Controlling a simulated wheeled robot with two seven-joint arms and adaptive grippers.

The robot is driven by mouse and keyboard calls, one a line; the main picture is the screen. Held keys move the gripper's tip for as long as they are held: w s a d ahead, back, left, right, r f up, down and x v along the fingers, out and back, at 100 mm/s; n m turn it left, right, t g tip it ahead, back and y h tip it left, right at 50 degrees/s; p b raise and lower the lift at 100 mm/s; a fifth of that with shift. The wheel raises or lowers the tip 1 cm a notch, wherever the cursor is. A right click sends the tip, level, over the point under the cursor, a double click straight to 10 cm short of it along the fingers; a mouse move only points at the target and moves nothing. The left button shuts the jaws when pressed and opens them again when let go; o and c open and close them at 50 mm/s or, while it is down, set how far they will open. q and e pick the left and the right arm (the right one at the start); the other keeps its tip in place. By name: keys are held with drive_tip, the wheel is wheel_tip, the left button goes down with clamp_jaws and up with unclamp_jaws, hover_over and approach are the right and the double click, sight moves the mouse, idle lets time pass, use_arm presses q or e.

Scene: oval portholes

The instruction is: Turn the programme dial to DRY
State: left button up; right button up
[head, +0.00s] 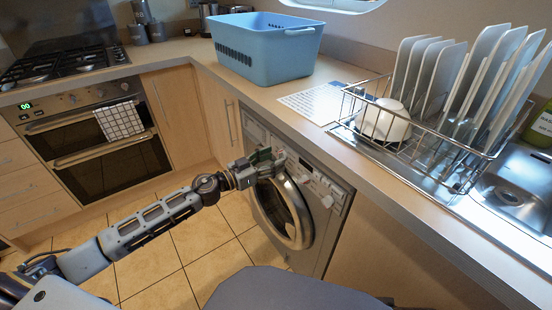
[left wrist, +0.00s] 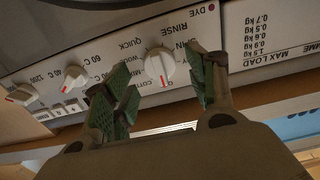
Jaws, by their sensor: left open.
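The washing machine (head: 337,197) stands under the counter, its round door facing the room. In the left wrist view its white panel shows the programme dial (left wrist: 159,66), a white round knob with a small red mark on its lower part. My left gripper (head: 264,166) is at the panel. In the wrist view its green-padded fingers (left wrist: 163,78) are open, one on each side of the dial, with gaps; contact is not visible. My right gripper is out of view.
Other white knobs (left wrist: 75,76) and small buttons lie to the left on the panel. On the counter above are a blue basket (head: 265,52), a dish rack (head: 431,135) with plates and a white bowl (head: 383,122). The tiled floor before the machine is clear.

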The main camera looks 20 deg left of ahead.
use_arm(q)
drive_tip(key=shift+x, duration=0.95)
drive_tip(key=shift+c, duration=0.4)
drive_tip(key=c, duration=1)
drive_tip(key=shift+m, duration=0.3)
